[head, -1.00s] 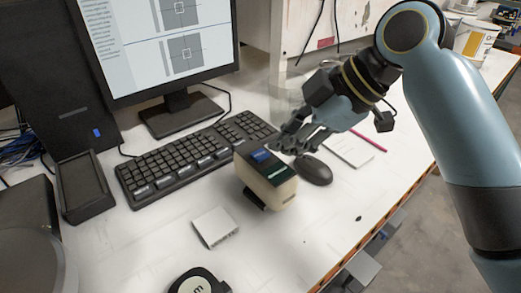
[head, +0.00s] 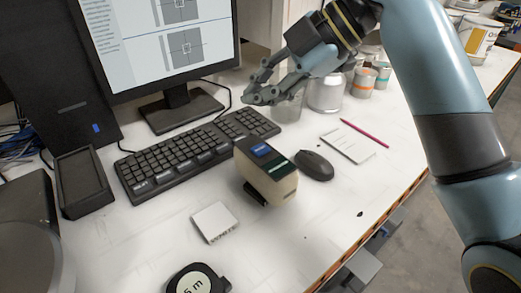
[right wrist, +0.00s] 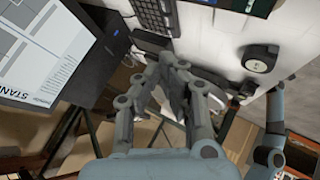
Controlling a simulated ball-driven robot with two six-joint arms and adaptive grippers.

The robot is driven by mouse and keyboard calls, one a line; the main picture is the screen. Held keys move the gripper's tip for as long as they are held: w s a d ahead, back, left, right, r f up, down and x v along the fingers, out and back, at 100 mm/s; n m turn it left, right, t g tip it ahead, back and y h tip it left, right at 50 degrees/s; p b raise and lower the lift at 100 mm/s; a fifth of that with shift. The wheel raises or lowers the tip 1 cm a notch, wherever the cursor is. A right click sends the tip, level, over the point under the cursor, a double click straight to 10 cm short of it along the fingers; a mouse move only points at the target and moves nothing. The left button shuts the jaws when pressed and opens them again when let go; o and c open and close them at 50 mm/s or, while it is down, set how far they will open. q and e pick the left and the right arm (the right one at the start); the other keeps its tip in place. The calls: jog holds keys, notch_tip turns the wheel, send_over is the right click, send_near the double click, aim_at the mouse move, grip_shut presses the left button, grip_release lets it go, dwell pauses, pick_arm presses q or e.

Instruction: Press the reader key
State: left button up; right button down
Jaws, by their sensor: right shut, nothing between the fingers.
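The reader (head: 268,172) is a cream, block-shaped device standing on the white desk in front of the keyboard. Its sloped dark top carries a blue patch (head: 262,150) and a green patch (head: 281,169); I cannot tell which is the key. My right gripper (head: 250,97) is shut and empty, above and behind the reader, near the far right end of the keyboard, touching nothing I can see. Its closed fingers also show in the right wrist view (right wrist: 175,68). A blue-grey jointed part at that view's right edge looks like my left gripper (right wrist: 275,130); its jaws are unclear.
A black keyboard (head: 190,155), a monitor (head: 160,45) and a mouse (head: 314,165) surround the reader. A notepad (head: 348,146), red pencil (head: 364,133) and jars (head: 325,92) are to the right.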

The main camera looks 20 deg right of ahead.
jog(key=b, duration=0.6)
send_over(260, 151)
notch_tip(260, 151, down, 7)
jog(key=shift+f, duration=0.45)
dwell(0.6)
jog(key=shift+f, duration=0.4)
jog(key=shift+f, duration=0.35)
dwell(0.5)
jog(key=shift+r+p, duration=0.5)
jog(key=shift+r, duration=0.3)
